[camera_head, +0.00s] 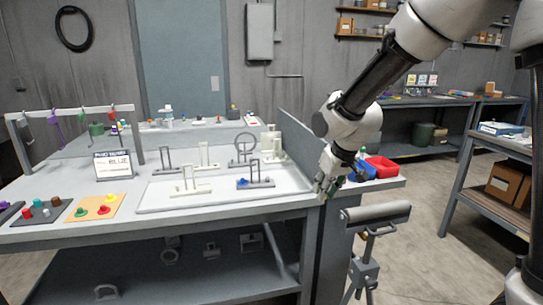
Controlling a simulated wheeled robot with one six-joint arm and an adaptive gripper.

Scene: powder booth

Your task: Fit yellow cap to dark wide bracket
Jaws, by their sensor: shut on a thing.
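My gripper (327,190) is low beside the right front corner of the white tray, pointing down. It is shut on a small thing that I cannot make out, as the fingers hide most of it. A yellow cap (103,210) sits on the tan board at the left of the table. Several brackets stand in the tray. One dark grey bracket (262,183) at the front right has a blue cap on its base. Another dark bracket (165,170) stands at the back left. I cannot tell for sure which is the wide one.
The white tray (150,208) fills the table's middle. A sign (114,165) reading "BLUE" and a hanging rail (80,110) stand at left. A grey divider (299,140), a red bin (382,166) and a blue bin (364,171) are near my arm. A roller stand (376,213) stands in front.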

